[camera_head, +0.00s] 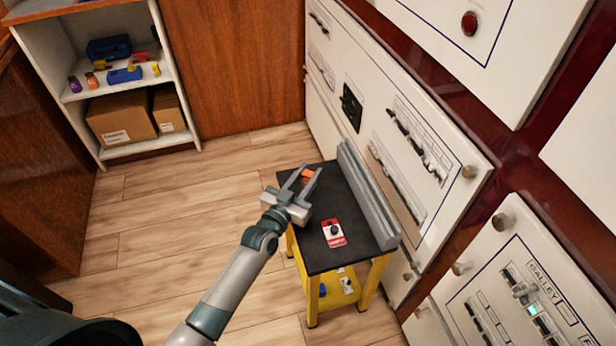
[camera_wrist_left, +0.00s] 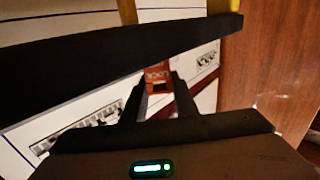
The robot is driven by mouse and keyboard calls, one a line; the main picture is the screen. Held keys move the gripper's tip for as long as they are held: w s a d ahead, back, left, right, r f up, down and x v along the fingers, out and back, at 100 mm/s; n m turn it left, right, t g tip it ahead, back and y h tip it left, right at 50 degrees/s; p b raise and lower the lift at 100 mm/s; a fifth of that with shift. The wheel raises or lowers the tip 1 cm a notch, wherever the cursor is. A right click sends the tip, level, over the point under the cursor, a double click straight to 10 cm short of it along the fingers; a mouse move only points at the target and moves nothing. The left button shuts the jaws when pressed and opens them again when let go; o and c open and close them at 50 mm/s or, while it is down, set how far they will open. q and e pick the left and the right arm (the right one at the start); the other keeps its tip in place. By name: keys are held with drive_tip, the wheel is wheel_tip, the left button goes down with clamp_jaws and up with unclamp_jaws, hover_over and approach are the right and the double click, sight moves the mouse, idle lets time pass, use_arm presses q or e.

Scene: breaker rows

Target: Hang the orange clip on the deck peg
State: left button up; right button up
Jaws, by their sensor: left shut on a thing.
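My left gripper (camera_head: 307,173) is above the far left part of the black-topped cart. Its fingers are shut on a small orange clip (camera_head: 307,175). In the left wrist view the clip (camera_wrist_left: 158,74) shows orange-red between the fingertips, with lettering on it, partly hidden by the fingers. A red and white tag (camera_head: 338,241) with a dark round piece lies on the cart's black deck (camera_head: 318,256), apart from the gripper. I cannot make out for certain which part is the deck peg. My right gripper is not in view.
A grey rail (camera_head: 366,196) runs along the deck's right side, close to the white breaker panels (camera_head: 390,135). The cart's yellow lower shelf (camera_head: 338,298) holds small items. A white shelf unit (camera_head: 120,75) stands at the back left. The wooden floor left of the cart is clear.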

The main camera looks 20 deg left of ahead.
sight(308, 174)
use_arm(q)
wheel_tip(308, 174, up, 3)
drive_tip(key=shift+p, duration=0.4)
drive_tip(key=s+d+r+p, duration=0.1)
drive_tip(key=s+d+r, duration=0.2)
drive_tip(key=d+r, duration=0.3)
drive_tip(key=d, duration=0.5)
drive_tip(key=shift+s+r+p, duration=0.2)
drive_tip(key=shift+r+p, duration=0.2)
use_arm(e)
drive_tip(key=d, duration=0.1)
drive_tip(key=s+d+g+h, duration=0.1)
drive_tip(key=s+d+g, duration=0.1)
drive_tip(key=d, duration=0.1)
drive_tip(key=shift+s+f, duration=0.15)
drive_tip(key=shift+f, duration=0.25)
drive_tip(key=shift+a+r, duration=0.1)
